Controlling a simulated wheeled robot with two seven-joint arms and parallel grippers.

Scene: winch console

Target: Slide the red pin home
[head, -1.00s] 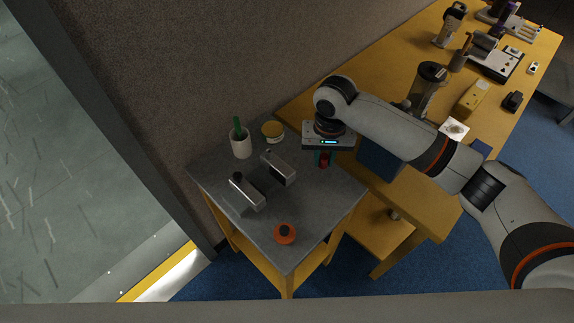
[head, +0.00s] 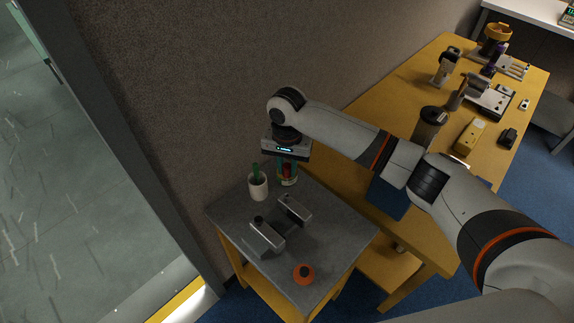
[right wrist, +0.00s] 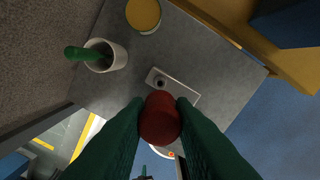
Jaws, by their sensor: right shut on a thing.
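My right gripper (head: 287,176) is shut on the red pin (head: 287,170) and holds it over the back of the small grey table (head: 335,240), in front of the yellow-lidded jar in the head view. In the right wrist view the red pin (right wrist: 160,118) shows end-on between the green fingers. Two grey metal blocks stand apart on the table, a nearer one (head: 266,238) with a dark round part on top and a farther one (head: 295,209). The wrist view shows one block (right wrist: 183,91) with a dark hole, beyond the pin. My left gripper is not in view.
A white cup (head: 258,187) with a green item and a yellow-lidded jar (right wrist: 143,14) stand at the table's back. A wall (head: 180,110) rises behind. A yellow bench (head: 400,95) with several devices is at right.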

